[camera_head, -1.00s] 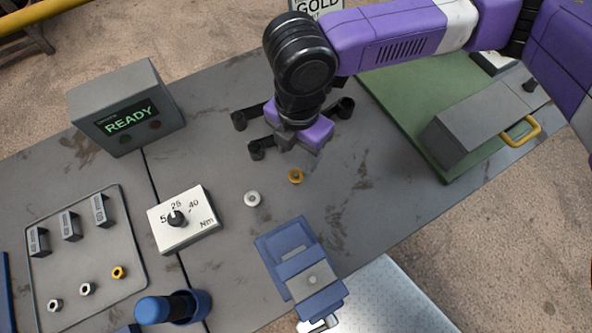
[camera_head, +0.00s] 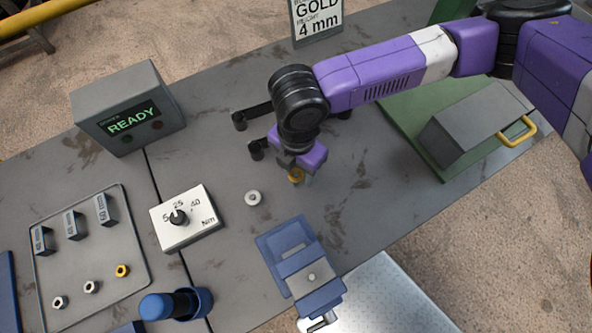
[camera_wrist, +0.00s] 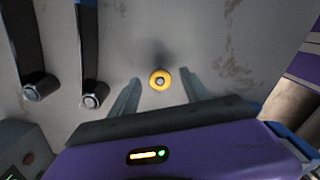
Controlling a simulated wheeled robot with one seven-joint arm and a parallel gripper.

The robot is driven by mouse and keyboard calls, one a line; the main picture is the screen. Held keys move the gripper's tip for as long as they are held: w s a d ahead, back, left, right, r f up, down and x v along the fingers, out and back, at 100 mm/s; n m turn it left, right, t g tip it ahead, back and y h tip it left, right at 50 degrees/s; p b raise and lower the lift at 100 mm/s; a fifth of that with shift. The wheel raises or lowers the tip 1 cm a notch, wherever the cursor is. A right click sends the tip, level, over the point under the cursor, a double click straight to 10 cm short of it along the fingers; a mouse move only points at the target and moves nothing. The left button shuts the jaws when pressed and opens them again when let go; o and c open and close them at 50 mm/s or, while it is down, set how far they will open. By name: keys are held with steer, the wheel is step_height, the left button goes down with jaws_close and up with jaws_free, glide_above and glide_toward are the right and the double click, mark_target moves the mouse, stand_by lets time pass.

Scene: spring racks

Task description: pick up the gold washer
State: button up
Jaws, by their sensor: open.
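The gold washer (camera_head: 296,175) lies flat on the grey table, partly covered by my gripper in the head view. In the wrist view the gold washer (camera_wrist: 160,80) shows whole, a yellow ring with a pale centre. My gripper (camera_wrist: 158,88) is open and empty. Its two grey fingers stand left and right of the washer, with gaps on both sides. In the head view my gripper (camera_head: 297,178) is right over the washer. How high the fingertips are above the table I cannot tell.
A silver washer (camera_head: 253,198) lies left of the gold one. A blue fixture (camera_head: 280,243) stands in front. A dial box (camera_head: 186,218) is left. A sign reading GOLD, 4 mm (camera_head: 317,20) stands behind. Table right of the washer is clear.

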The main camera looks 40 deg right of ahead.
steer(key=shift+f, duration=0.25)
stand_by(0.3)
steer(key=c, duration=1.1)
